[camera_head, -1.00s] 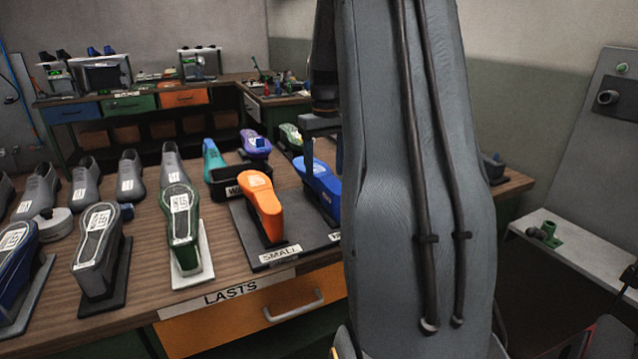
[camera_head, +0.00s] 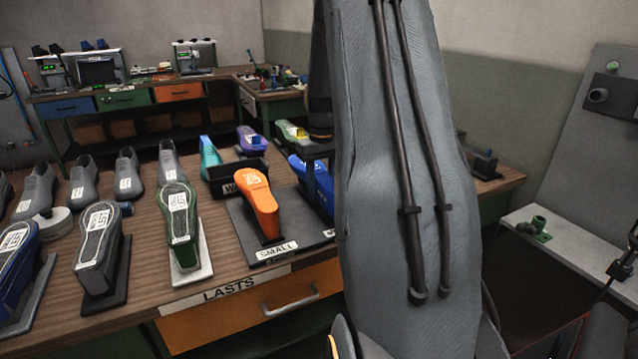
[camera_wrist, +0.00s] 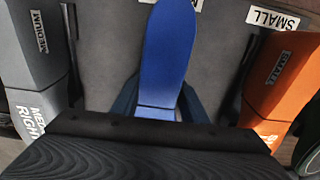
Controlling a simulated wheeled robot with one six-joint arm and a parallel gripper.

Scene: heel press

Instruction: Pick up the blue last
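The blue last (camera_head: 318,186) stands on the dark rack at the right of the bench, partly hidden by my arm in the head view. In the wrist view the blue last (camera_wrist: 168,45) lies in the middle, its lower end close to the dark palm. My gripper (camera_wrist: 158,42) is open, with one dark finger on each side of the blue last and a gap on both sides. In the head view my gripper (camera_head: 318,150) is mostly hidden behind my arm, low over the blue last.
An orange last (camera_head: 257,204) stands close on the left on the same rack; it also shows at right in the wrist view (camera_wrist: 285,80). A grey last (camera_wrist: 38,60) is beyond the other finger. Green (camera_head: 178,225) and grey (camera_head: 98,250) lasts stand further left.

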